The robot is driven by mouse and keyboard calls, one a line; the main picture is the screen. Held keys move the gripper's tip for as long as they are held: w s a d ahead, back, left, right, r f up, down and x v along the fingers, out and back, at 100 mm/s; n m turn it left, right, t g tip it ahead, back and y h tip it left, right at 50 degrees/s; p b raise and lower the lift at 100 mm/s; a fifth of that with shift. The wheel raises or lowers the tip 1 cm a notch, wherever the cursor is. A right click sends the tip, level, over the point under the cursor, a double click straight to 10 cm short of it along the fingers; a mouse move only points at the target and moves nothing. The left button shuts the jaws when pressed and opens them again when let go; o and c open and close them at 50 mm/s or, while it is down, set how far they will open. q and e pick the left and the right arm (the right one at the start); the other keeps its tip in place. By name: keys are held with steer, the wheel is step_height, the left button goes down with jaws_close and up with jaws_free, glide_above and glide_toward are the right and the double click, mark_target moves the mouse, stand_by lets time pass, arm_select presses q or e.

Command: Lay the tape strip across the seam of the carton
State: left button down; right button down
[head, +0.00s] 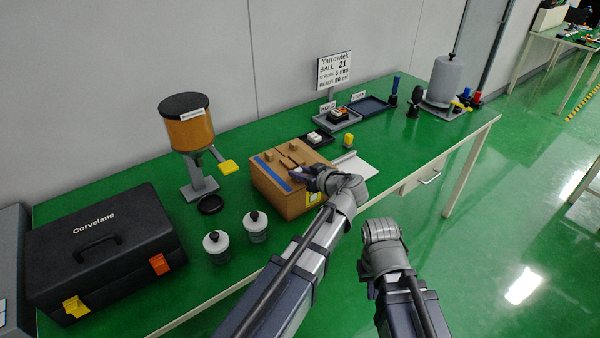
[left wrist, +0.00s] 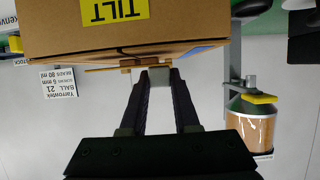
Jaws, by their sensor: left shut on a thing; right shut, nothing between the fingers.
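The brown carton (head: 280,197) stands on the green table in the head view, and its side with a yellow TILT label fills the top of the left wrist view (left wrist: 200,30). A blue strip (head: 272,175) lies along the left part of its top; I cannot tell whether it is the tape strip. My left gripper (left wrist: 157,80) is shut on a small grey piece (left wrist: 159,75) at the carton's top. My right arm ends in front of the table, its fingers hidden.
A black case (head: 105,255), two lidded jars (head: 255,228) and an amber dispenser (head: 188,130) stand left of the carton. Small trays (head: 335,122) and a sign (head: 334,70) stand behind it. A grey canister (head: 444,80) stands far right. The table's front right is mostly clear.

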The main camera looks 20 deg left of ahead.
arm_select(q)
steer(key=shift+f+b, duration=0.65)
arm_select(e)
steer(key=shift+f, duration=0.65)
arm_select(q)
steer(key=c, duration=0.6)
jaws_free()
steer(key=shift+r, duration=0.1)
arm_select(e)
steer(key=shift+r, duration=0.15)
